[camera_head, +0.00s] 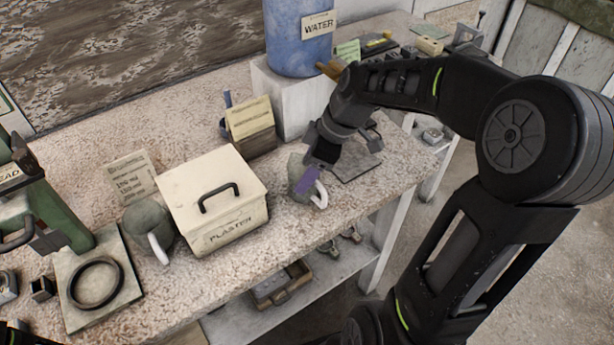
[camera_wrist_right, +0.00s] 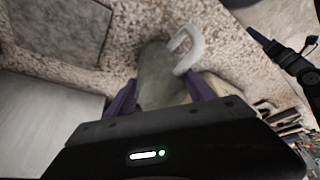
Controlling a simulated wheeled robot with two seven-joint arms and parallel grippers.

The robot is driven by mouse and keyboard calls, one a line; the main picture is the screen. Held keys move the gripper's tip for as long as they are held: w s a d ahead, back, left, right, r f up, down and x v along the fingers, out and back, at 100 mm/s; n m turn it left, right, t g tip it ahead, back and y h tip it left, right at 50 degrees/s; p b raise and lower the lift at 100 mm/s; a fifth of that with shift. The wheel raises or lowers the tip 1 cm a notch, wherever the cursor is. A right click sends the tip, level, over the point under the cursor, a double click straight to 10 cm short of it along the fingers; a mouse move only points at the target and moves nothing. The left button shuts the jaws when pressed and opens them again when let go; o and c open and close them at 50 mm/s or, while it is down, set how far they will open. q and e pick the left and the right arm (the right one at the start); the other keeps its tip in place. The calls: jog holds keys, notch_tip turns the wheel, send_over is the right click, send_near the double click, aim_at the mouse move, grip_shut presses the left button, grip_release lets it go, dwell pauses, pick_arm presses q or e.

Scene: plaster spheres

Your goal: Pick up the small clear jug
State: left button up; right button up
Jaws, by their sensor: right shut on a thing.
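A small grey-green jug with a white handle (camera_head: 294,170) is at the right part of the speckled worktop, to the right of the plaster box. In the right wrist view the jug (camera_wrist_right: 158,75) lies between the two purple fingers, with its handle toward the upper right. My right gripper (camera_head: 307,180) is shut on the jug's body. Whether the jug's base touches the worktop is hard to tell. A second, similar jug with a white handle (camera_head: 148,226) stands left of the box.
A cream lidded box marked PLASTER (camera_head: 212,200) stands between the jugs. A blue water container (camera_head: 297,40) sits on a pale block behind. A dark slab (camera_head: 358,165) lies right of my gripper. The worktop's front edge (camera_head: 330,243) is close.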

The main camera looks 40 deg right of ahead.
notch_tip(320, 180, up, 10)
dwell(0.5)
dwell(0.8)
